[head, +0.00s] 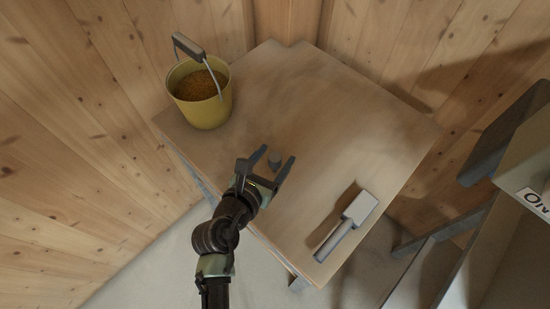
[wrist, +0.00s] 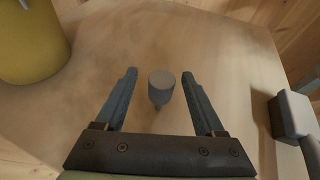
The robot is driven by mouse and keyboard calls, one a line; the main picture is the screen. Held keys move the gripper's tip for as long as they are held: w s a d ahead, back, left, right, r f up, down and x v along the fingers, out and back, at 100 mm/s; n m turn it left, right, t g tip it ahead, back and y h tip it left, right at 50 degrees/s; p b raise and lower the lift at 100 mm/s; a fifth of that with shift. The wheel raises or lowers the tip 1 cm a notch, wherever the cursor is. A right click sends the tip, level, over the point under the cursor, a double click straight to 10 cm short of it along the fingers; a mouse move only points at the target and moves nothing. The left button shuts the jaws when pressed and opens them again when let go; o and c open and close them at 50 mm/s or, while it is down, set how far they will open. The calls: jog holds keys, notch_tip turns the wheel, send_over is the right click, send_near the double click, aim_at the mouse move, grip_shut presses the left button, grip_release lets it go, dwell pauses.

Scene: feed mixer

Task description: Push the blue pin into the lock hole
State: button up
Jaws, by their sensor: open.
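A small grey pin-like piece (head: 274,161) stands on the wooden table, with a wide round head and a narrower lower part. It looks grey rather than blue. My gripper (head: 277,155) is open, low over the table, with one finger on each side of this piece. In the wrist view the piece (wrist: 161,86) lies between the two fingertips (wrist: 159,73), with a gap on both sides. No lock hole can be made out in either view.
A yellow bucket (head: 205,113) of grain stands at the table's back left corner. A grey machine with a lettered label (head: 533,203) stands at the right.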

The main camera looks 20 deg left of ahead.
jog(key=x, duration=0.3)
jog(key=shift+w+d, duration=0.1)
jog(key=shift+w, duration=0.05)
jog(key=shift+c, duration=0.3)
grip_shut()
